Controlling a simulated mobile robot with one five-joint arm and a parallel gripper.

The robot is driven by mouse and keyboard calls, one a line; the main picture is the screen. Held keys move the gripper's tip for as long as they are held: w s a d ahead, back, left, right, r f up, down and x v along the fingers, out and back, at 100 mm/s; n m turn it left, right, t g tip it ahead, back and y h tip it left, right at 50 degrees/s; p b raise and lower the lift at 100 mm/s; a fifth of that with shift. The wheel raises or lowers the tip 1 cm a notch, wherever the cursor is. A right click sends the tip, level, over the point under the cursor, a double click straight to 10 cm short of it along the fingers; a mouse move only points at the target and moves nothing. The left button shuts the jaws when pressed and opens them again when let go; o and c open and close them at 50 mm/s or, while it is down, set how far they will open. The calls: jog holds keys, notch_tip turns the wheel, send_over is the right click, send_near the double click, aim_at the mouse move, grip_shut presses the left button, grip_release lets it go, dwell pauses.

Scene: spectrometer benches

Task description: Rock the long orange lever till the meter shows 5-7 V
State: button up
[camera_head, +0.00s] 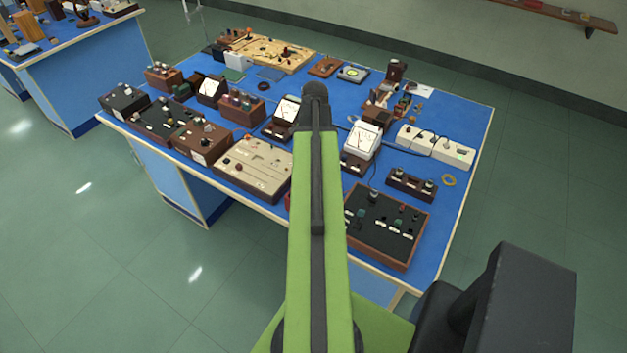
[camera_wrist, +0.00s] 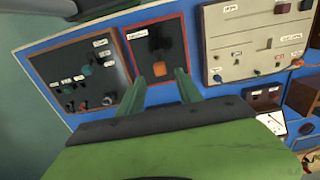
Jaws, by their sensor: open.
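In the wrist view an orange block-shaped piece (camera_wrist: 155,70), perhaps the lever's end, sits on a dark red-edged panel (camera_wrist: 172,40) with a white label and a small red part. My gripper (camera_wrist: 160,78) is open, its two green fingers on either side of the orange piece in the picture, with nothing between them that I can see held. I cannot tell the height gap. In the head view my arm hides the gripper and most of that panel. White-faced meters (camera_head: 363,140) stand behind it; one shows partly in the wrist view (camera_wrist: 270,122). Their readings are too small to tell.
A black panel with knobs (camera_head: 385,225) and a cream panel (camera_head: 253,167) flank the red-edged one. Several boxes, a white power strip (camera_head: 435,145) and a wooden board (camera_head: 268,52) crowd the blue bench (camera_head: 462,200). Green floor (camera_head: 70,250) is open at left.

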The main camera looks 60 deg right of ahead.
notch_tip(320, 180, down, 6)
jog(key=b, duration=0.4)
jog(key=shift+r, duration=0.25)
jog(key=shift+r, duration=0.15)
jog(key=shift+c, duration=0.3)
grip_shut()
dwell(0.4)
